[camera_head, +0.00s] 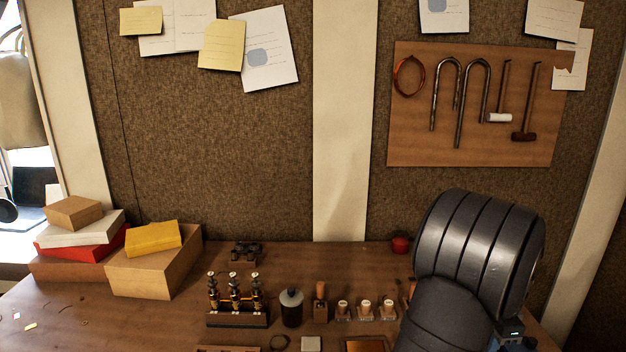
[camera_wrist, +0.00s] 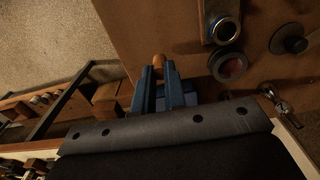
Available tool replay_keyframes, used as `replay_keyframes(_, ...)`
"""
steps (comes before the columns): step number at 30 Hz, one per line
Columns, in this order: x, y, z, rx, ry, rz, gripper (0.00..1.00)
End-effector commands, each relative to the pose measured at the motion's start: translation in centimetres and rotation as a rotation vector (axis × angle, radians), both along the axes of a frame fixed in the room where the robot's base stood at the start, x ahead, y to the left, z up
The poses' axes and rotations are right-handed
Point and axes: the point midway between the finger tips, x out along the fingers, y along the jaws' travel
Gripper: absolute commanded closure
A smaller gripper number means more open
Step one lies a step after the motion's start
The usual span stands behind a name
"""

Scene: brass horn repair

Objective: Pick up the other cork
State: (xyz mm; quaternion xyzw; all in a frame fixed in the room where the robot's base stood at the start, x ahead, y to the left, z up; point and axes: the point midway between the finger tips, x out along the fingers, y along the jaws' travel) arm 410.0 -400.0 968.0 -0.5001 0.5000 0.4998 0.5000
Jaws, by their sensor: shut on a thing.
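In the wrist view my gripper (camera_wrist: 160,75) has blue fingers shut on a small tan-brown cork (camera_wrist: 159,60), whose rounded end shows between the fingertips. The rest of the cork is hidden by the fingers. I cannot tell whether it touches the surface beyond it. Several small pale round-topped pieces sit in a row of clear holders (camera_head: 365,314) at the front of the bench; I cannot tell whether these are corks.
Left of the holders are a brown-handled tool (camera_head: 320,300), a dark bottle (camera_head: 291,308) and a valve block (camera_head: 237,300). Boxes (camera_head: 145,265) stand at the back left. In the wrist view a metal-rimmed cylinder (camera_wrist: 225,30) and a dark round container (camera_wrist: 228,66) lie right of my fingers.

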Motion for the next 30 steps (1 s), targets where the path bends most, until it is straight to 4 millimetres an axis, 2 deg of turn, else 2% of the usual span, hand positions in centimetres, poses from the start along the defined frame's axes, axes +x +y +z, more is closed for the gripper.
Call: replay_keyframes(30,0.0,0.0,5.9,0.000,0.000,0.000,1.00)
